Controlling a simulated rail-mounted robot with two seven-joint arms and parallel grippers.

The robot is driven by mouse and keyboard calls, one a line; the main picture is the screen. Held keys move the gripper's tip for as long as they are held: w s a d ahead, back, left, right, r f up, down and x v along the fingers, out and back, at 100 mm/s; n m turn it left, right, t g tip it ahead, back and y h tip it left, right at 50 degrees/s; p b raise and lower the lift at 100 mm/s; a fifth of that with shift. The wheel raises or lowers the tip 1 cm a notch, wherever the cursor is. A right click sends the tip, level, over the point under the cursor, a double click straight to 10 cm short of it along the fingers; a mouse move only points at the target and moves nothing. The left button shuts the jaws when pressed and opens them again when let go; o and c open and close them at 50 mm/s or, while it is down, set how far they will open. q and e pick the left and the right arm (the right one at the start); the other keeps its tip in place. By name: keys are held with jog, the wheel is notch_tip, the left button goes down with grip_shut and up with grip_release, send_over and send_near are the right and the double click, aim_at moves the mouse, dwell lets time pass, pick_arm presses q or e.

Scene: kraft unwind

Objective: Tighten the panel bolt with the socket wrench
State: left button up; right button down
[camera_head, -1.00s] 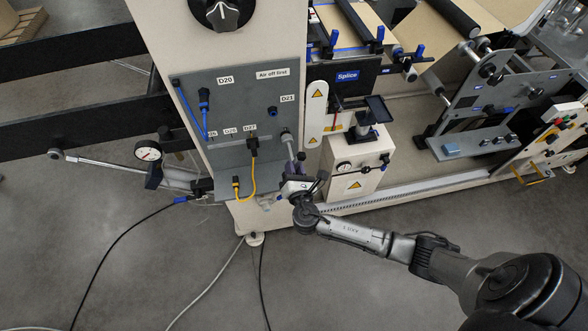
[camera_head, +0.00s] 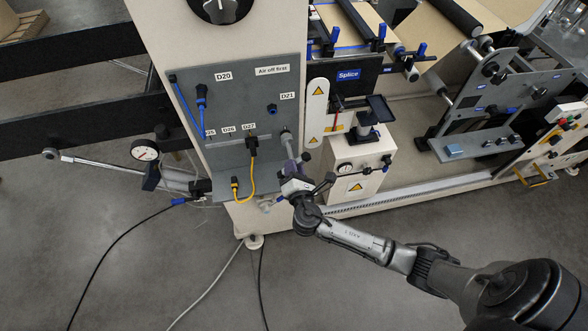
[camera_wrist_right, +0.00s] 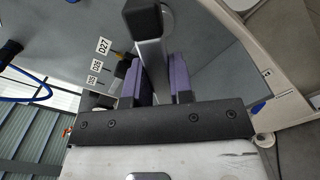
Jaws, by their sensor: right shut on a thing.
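The socket wrench (camera_head: 289,146) is a silver bar. Its upper end is at the lower right of the grey panel (camera_head: 225,105), below the D21 label. My right gripper (camera_head: 298,172) is shut on its lower part. In the right wrist view, the purple pads of my right gripper (camera_wrist_right: 156,80) close on both sides of the grey wrench bar (camera_wrist_right: 151,60), which has a black end nearest the camera. The panel bolt is not clearly seen; the wrench end covers that spot, and I cannot tell how well it is seated. My left gripper is not in view.
A yellow cable (camera_head: 252,180) and a blue cable (camera_head: 187,110) hang close on the panel. A white box with a gauge (camera_head: 357,170) stands right of my gripper. A dial gauge on a rod (camera_head: 145,150) is at the left.

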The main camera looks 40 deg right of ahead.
jog(key=shift+f+m+b, duration=0.1)
jog(key=shift+m+b, duration=0.5)
jog(key=shift+m, duration=0.5)
jog(key=shift+m+b, duration=0.6)
jog(key=shift+b, duration=0.15)
jog(key=shift+m, duration=0.6)
jog(key=shift+w+r, duration=0.1)
jog(key=shift+r, duration=0.1)
